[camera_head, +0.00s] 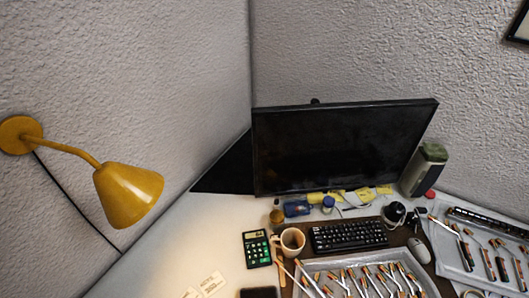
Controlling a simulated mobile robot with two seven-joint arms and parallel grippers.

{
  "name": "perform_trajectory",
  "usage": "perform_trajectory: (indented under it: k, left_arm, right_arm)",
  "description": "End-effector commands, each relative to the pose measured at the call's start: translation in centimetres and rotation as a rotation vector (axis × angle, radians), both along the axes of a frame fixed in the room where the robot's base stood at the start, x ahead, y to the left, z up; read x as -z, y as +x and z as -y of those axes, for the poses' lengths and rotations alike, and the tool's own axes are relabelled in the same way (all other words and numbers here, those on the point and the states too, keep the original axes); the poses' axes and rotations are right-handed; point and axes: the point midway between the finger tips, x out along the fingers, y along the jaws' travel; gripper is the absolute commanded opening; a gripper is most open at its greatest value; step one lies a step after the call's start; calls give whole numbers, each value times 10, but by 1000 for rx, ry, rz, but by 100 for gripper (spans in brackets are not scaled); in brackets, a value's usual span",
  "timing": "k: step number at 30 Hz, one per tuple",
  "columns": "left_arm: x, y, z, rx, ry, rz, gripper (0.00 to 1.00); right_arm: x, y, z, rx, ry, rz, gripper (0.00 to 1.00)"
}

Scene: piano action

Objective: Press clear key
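A dark green calculator (257,249) with a small display and several rows of keys lies on the white desk, left of the mug. Its keys are too small in this view to read, so I cannot tell which one is the clear key. A black keyboard (348,236) lies to its right, below the monitor. Neither of my grippers shows in the head view.
A mug (292,241) stands close to the calculator's right side. A black monitor (340,150) stands behind. Trays of slim parts (365,279) fill the front right. A yellow wall lamp (128,193) hangs at left. The desk left of the calculator is mostly clear.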

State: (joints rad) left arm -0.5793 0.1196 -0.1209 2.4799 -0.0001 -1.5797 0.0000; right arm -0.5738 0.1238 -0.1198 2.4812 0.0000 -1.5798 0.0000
Motion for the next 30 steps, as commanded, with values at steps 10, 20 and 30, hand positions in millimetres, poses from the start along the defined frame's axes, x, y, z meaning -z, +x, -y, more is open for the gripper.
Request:
perform_trajectory:
  k: [10, 20, 30]
  left_arm:
    - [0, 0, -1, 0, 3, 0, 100]
    - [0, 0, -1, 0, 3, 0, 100]
    - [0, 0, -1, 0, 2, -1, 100]
  right_arm:
    - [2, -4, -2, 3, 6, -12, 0]
    - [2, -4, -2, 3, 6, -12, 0]
    - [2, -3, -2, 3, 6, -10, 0]
